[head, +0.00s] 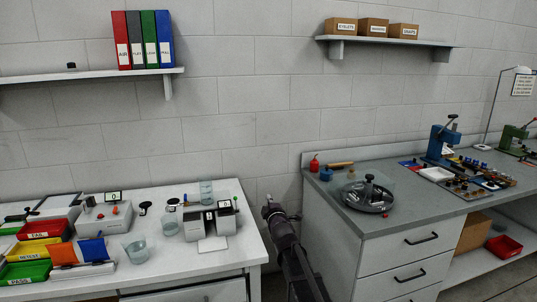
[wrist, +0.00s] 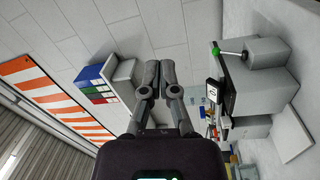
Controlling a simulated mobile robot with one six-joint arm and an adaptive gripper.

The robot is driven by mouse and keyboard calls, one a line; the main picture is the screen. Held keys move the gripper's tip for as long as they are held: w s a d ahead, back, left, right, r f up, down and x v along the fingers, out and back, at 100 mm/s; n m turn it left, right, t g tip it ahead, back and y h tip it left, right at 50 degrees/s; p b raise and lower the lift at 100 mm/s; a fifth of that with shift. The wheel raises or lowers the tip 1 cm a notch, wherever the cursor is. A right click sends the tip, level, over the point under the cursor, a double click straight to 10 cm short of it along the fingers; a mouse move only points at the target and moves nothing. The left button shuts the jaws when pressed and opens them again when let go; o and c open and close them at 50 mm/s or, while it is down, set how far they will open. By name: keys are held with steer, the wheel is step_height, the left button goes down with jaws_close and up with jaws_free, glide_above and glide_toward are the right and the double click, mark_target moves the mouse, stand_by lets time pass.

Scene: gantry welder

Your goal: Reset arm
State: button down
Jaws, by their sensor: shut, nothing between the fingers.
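My gripper (head: 269,208) shows in the head view at the gap between the white table on the left and the grey workbench on the right. My arm rises to it from the bottom of the picture. In the wrist view my gripper (wrist: 159,75) is shut, its two fingers together, and nothing is between them. It touches nothing that I can see. The wrist view is tilted, with the wall and binders lying sideways behind the fingers.
The white table (head: 245,243) holds a grey device (head: 210,222), beakers and red, yellow and green trays. The grey workbench (head: 352,213) carries a round dark fixture (head: 368,197) and a blue press (head: 440,142). Wall shelves hold binders (head: 143,40) and boxes (head: 372,27).

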steer(key=s+d+f+m+g+h+p, duration=0.4)
steer(key=s+d+f+m+g+h, duration=0.35)
steer(key=s+d+m, duration=0.5)
steer(key=s+d+f+m+g+y+p, duration=0.1)
steer(key=s+g, duration=0.4)
steer(key=s, duration=0.6)
steer(key=s+d+f+m+g+y+p, duration=0.2)
steer(key=s+g, duration=0.4)
steer(key=s, duration=0.5)
steer(key=d+f+m, duration=0.1)
steer(key=m, duration=0.1)
steer(key=shift+s+d+f+m+p, duration=0.2)
steer(key=shift+s+d+m+p, duration=0.1)
steer(key=shift+d+m+p, duration=0.1)
